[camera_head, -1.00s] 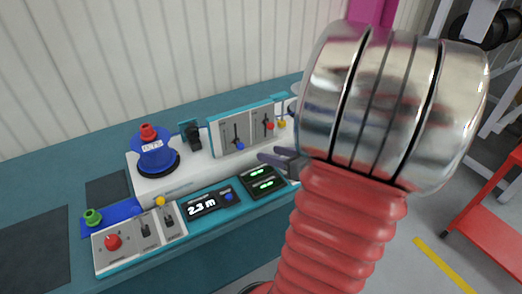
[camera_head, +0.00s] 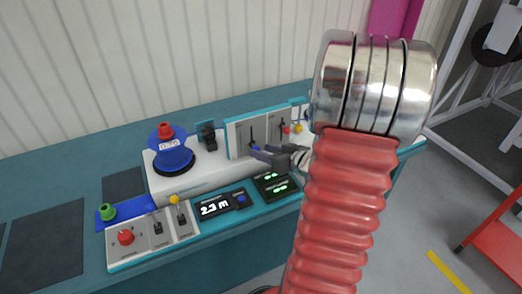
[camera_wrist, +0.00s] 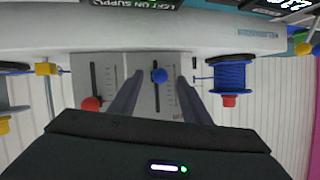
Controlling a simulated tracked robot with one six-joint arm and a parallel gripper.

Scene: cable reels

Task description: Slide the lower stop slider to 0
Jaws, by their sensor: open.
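An upright grey panel (camera_head: 240,132) carries two vertical sliders, one with a blue knob and one with a red knob. I cannot read which label names the lower stop. In the wrist view the blue knob (camera_wrist: 159,75) sits in its slot, near the top of the picture, between my two fingers. The red knob (camera_wrist: 92,104) is outside them to the left, at the other end of its slot; it also shows in the head view (camera_head: 287,130). My gripper (camera_head: 262,152) is open at the panel, with a finger on each side of the blue knob. Contact cannot be told.
A blue spool (camera_head: 172,156) with a red top stands left of the panel. In front lie a control panel with a red button (camera_head: 125,237), a "2.3 m" display (camera_head: 214,207) and a green-lit readout (camera_head: 276,183). A yellow part (camera_wrist: 46,69) is beyond the red slider.

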